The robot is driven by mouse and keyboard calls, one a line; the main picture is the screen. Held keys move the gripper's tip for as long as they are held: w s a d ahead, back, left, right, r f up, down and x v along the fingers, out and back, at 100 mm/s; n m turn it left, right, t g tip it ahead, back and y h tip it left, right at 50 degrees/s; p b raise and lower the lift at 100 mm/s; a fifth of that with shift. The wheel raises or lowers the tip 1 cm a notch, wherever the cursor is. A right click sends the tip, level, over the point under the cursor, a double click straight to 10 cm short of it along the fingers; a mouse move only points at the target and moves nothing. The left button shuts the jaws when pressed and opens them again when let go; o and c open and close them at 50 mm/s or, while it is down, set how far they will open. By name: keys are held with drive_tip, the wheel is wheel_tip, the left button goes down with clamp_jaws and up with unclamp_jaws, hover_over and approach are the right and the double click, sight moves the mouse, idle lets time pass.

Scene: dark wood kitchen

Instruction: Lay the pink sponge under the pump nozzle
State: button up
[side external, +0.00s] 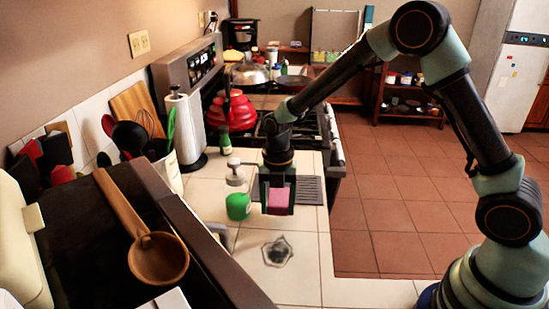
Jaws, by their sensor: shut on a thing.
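My gripper (278,208) points down over the tiled counter, with its fingers shut on the pink sponge (278,195). The sponge shows as a small pink block between the two dark fingers, and its sides are hidden by them. A green bottle with a pale pump top (238,204) stands upright just left of my gripper. The pump nozzle (236,172) is small, and I cannot tell exactly which way its spout points. The sponge is to the right of the bottle and looks apart from it. I cannot tell whether the sponge touches the counter.
A grey ribbed plate (308,189) lies behind my gripper. A clear glass dish (277,252) sits in front on the tiles. A dark ledge with a wooden ladle (158,258) is at the left. A small green bottle (225,141), paper towel holder (184,130) and stove stand farther back.

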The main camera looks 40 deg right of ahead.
drive_tip(key=shift+w+a, duration=1.1)
drive_tip(key=shift+f, duration=1.75)
drive_tip(key=shift+f, duration=0.2)
drive_tip(key=o, duration=1.4)
drive_tip(key=shift+o, duration=0.2)
drive_tip(key=shift+r, duration=0.1)
